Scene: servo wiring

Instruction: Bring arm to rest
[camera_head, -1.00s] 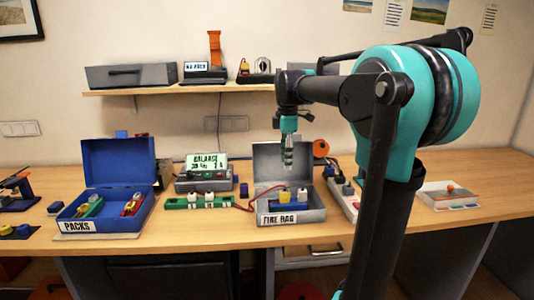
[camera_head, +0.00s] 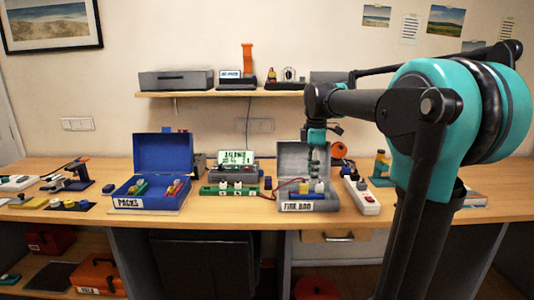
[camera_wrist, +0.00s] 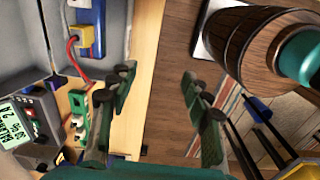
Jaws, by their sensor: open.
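My gripper (camera_head: 315,165) hangs at the end of my arm in front of the open grey box labelled FIRE BAG (camera_head: 297,206). In the wrist view its two green fingers (camera_wrist: 160,92) are spread apart with nothing between them. A yellow and blue piece with a red wire (camera_wrist: 83,40) lies inside the grey box (camera_wrist: 36,40) in the wrist view. The green board with white plugs (camera_head: 228,189) sits left of the grey box, in front of the tester with a lit display (camera_head: 236,158). It also shows in the wrist view (camera_wrist: 80,118).
An open blue box labelled PACKS (camera_head: 127,203) stands at the left. A white power strip (camera_head: 362,195) lies right of the grey box. A shelf (camera_head: 180,94) with several devices runs above the bench (camera_head: 250,214). The wrist view shows wooden floor beside the bench edge.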

